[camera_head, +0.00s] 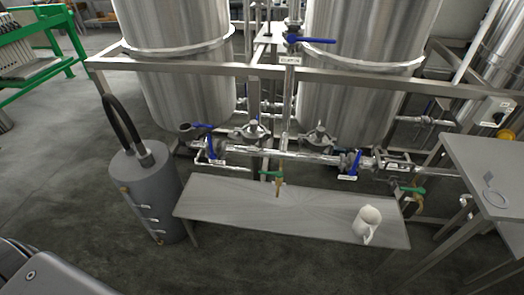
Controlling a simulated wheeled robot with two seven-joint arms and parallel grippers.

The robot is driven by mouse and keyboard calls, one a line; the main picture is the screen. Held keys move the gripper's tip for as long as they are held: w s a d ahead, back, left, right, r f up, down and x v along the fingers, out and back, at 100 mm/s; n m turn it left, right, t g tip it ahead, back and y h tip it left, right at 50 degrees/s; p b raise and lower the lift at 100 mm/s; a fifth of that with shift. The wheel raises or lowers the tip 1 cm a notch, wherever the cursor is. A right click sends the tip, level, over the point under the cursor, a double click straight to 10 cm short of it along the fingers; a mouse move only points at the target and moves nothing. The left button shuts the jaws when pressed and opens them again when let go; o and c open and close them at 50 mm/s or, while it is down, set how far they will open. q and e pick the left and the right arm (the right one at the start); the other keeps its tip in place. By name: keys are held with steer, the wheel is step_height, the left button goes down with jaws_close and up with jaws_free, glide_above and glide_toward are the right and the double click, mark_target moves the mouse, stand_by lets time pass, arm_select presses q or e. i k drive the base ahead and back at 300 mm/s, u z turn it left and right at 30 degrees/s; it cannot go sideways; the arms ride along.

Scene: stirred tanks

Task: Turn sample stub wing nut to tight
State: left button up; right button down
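A pipe run (300,154) crosses in front of two steel tanks. Two clamp-like fittings, one at the left (250,132) and one at the right (318,136), sit above it, too small to show whether their nuts are tight. A small brass tap with a green handle (278,181) hangs from the run over the bench. I cannot tell which fitting carries the sample stub wing nut. Neither of my grippers is in view.
A low steel bench (230,208) stands in front of the pipes, with a white jug (367,224) at its right. A grey cylinder with black hoses (150,190) stands left. A steel table (490,165) is at the right. Blue-handled valves (352,165) stick out.

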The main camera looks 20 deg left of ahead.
mark_target(235, 136)
steer(key=k, duration=0.2)
steer(key=z, duration=0.65)
steer(key=i, duration=0.85)
steer(key=u, duration=1.1)
steer(key=i, duration=0.6)
steer(key=u, duration=0.6)
